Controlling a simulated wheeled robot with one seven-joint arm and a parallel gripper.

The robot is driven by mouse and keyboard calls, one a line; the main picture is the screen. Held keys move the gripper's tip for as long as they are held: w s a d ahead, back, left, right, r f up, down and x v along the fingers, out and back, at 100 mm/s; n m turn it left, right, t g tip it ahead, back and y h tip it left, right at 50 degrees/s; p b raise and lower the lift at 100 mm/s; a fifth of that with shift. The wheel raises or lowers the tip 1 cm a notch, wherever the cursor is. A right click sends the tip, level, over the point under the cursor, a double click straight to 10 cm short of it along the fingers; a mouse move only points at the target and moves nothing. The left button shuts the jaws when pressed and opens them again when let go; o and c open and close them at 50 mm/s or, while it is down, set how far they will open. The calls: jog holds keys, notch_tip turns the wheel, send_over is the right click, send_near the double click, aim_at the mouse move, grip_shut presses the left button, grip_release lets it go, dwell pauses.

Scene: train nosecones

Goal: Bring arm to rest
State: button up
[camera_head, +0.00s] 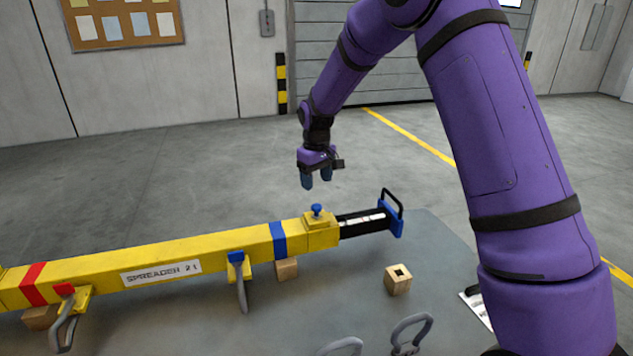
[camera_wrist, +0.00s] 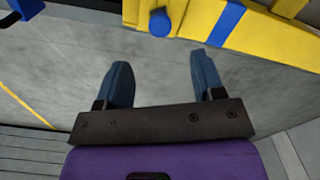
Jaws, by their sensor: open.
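My gripper (camera_head: 317,180) hangs from my purple arm, fingers pointing down, above and behind the right end of the yellow spreader beam. In the wrist view, its two blue fingers (camera_wrist: 161,85) are apart with nothing between them but grey floor. The yellow spreader beam (camera_head: 200,252), labelled "SPREADER 21", lies across the table, with a red band and a blue band. A blue knob (camera_head: 317,210) sits on top near its right end, below my gripper and apart from it. The knob also shows in the wrist view (camera_wrist: 160,23). A black extension with a blue end plate (camera_head: 391,217) sticks out of the beam's right end.
The grey table (camera_head: 330,300) also holds a wooden block with a square hole (camera_head: 398,280) and grey shackles (camera_head: 411,331) at the front. A hook (camera_head: 241,285) hangs from the beam. A white paper (camera_head: 477,308) lies beside my arm. Open floor lies behind.

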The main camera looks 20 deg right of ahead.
jog(key=s+d+r+m+t, duration=0.2)
jog(key=s+d+r+t, duration=0.15)
jog(key=s+r, duration=1.55)
jog(key=s+d+r+m+t, duration=0.1)
jog(key=s, duration=1)
jog(key=s+d+r+m, duration=0.1)
jog(key=s+d+r, duration=0.1)
jog(key=s, duration=0.9)
jog(key=shift+d+r+m+t, duration=0.2)
jog(key=shift+r+m+t, duration=0.05)
jog(key=shift+m+t, duration=0.15)
